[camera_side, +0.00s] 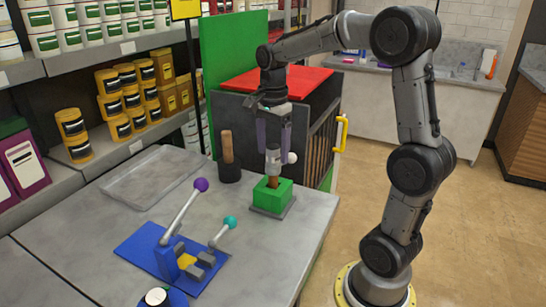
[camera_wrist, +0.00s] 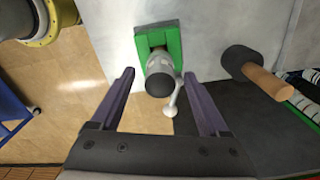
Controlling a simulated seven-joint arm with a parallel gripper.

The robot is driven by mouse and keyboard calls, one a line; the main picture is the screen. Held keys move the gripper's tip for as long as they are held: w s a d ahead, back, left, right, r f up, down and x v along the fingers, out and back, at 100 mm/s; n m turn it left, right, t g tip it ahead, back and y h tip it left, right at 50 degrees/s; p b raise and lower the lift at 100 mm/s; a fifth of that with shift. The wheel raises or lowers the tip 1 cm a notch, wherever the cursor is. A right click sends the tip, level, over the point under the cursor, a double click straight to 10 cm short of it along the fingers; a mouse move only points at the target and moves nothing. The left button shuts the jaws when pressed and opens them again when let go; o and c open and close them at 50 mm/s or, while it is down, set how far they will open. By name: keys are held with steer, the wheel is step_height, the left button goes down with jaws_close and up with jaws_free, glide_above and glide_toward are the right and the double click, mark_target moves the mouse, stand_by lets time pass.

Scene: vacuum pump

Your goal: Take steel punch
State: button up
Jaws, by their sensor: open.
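A grey metal piece with a dark round top and a side rod, which looks like the steel punch (camera_side: 273,160), stands upright over a green block (camera_side: 268,198). A white ball shows at its right side. In the wrist view the punch (camera_wrist: 162,82) appears between my fingertips, with the green block (camera_wrist: 150,38) beyond it. My gripper (camera_side: 274,147) points down with its two purple fingers open, and its tips are around or just above the punch's top. In the wrist view my gripper (camera_wrist: 160,75) shows a gap on both sides of the punch. I see no contact.
A black mallet-like piece with a wooden handle (camera_side: 228,150) stands left of the green block. A blue fixture (camera_side: 170,252) with purple and teal ball levers is at the front left. A clear tray (camera_side: 150,180) lies behind it. A dark cabinet with a red top (camera_side: 285,85) stands close behind.

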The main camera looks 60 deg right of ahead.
steer(key=shift+f, duration=0.35)
steer(key=shift+c, duration=0.2)
jaws_close()
